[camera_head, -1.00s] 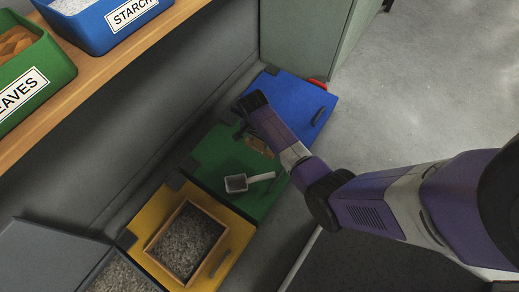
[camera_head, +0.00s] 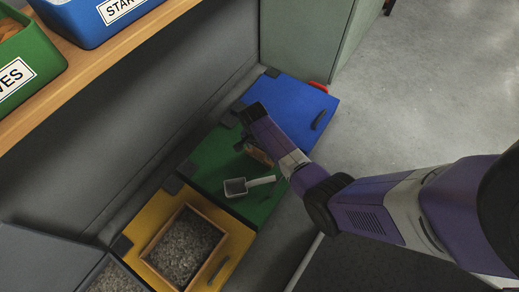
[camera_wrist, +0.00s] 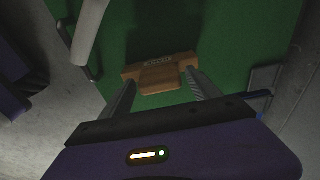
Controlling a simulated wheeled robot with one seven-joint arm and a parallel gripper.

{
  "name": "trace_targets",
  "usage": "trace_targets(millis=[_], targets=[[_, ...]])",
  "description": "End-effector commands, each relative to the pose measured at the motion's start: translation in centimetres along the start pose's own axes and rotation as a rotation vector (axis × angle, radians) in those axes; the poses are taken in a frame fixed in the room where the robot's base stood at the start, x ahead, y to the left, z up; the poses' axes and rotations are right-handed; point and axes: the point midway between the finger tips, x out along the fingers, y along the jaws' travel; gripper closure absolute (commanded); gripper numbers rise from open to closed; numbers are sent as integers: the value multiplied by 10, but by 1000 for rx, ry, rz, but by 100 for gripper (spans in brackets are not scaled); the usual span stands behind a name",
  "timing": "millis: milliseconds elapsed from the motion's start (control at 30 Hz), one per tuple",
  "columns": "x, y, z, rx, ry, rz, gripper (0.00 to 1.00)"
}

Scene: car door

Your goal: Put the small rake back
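The small rake seems to be a brown wooden piece with faint lettering; it lies over the green lid, below my gripper, in the head view (camera_head: 258,155). In the wrist view the wooden piece (camera_wrist: 158,76) sits between and just beyond the tips of my gripper (camera_wrist: 161,82). The fingers are spread, with gaps beside its middle block; no firm hold shows. Whether its ends touch the fingertips I cannot tell. In the head view my gripper (camera_head: 245,112) is partly hidden by its own wrist. No tines can be made out.
A scoop with a pale handle (camera_head: 262,181) lies on the green lid (camera_head: 212,160). A blue lid (camera_head: 300,100) is beyond; a yellow one (camera_head: 155,235) bears a wooden tray of grey grit (camera_head: 210,222). A wooden shelf (camera_head: 110,57) holds labelled bins. A grey-green cabinet (camera_head: 300,40) stands behind.

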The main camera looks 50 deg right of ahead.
Motion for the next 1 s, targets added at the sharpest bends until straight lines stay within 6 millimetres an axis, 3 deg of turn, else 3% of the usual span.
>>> trace_targets(millis=[300,433,800,1000], targets=[[-1,0,0,0,0,0,24],[-10,0,-1,0,1,-2,24],[-84,-1,-1,-1,1,-3,24],[-112,0,-1,0,1,-2,24]])
